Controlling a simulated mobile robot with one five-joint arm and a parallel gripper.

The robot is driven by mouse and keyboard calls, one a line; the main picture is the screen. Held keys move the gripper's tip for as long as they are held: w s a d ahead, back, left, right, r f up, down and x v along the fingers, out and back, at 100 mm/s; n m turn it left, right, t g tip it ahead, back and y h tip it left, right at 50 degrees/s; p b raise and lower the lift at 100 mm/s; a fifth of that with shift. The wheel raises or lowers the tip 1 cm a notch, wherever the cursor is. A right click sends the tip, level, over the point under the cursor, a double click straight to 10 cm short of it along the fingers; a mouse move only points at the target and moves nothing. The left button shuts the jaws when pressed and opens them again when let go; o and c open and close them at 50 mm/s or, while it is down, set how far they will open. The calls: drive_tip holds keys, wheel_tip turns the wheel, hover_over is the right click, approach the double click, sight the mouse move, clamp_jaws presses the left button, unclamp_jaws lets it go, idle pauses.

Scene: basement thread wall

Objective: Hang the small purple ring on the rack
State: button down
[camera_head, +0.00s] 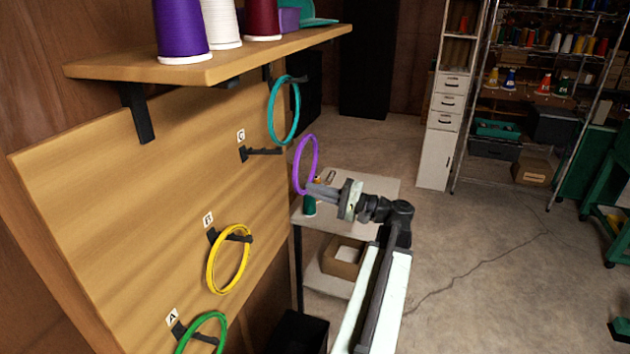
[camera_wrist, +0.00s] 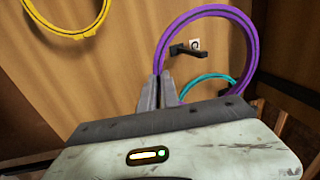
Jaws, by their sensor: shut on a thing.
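The small purple ring (camera_head: 306,164) is held upright in my gripper (camera_head: 318,190), which is shut on its lower edge. The ring is in the air to the right of the peg labelled C (camera_head: 262,151), apart from it. In the wrist view the purple ring (camera_wrist: 206,12) rises from my gripper's fingertips (camera_wrist: 166,80). The bare black peg C (camera_wrist: 188,50) shows through its opening there. The rack is a wooden board (camera_head: 140,200) with black pegs. A yellow ring (camera_head: 228,259) hangs on peg B, a green ring (camera_head: 203,335) on peg A, a teal ring (camera_head: 283,110) on the top peg.
A shelf (camera_head: 230,60) with thread cones (camera_head: 181,30) juts out above the board. A small table (camera_head: 375,190) with a green spool (camera_head: 309,205) stands behind my arm.

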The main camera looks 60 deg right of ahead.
drive_tip(key=w+a+f+b, duration=0.1)
drive_tip(key=w+f+b, duration=0.1)
drive_tip(key=w, duration=0.5)
drive_tip(key=w+a+f+b, duration=0.2)
drive_tip(key=w+f+b, duration=0.1)
drive_tip(key=w, duration=0.4)
drive_tip(key=shift+w+a, duration=0.15)
drive_tip(key=shift+a, duration=0.1)
idle(0.4)
idle(0.5)
drive_tip(key=c, duration=1.5)
unclamp_jaws()
drive_tip(key=shift+o, duration=0.9)
